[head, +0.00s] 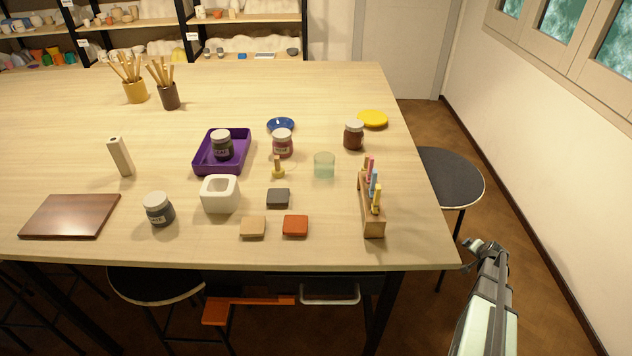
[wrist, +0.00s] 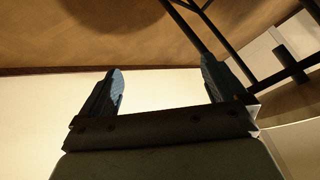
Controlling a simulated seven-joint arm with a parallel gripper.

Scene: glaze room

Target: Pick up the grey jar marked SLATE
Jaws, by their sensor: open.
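A grey jar (head: 160,212) with a pale lid and a white label stands at the front left of the table. A second, dark grey jar (head: 222,147) with a pale lid stands in a purple tray (head: 205,168). The labels are too small to read surely, so I cannot tell which says SLATE. My gripper (head: 474,245) is off the table's front right corner, far from both jars. The wrist view shows its two fingers (wrist: 162,80) apart with nothing between them.
A wooden rack (head: 371,215) holding coloured sticks stands near the right edge. A brown board (head: 70,216) lies far left.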

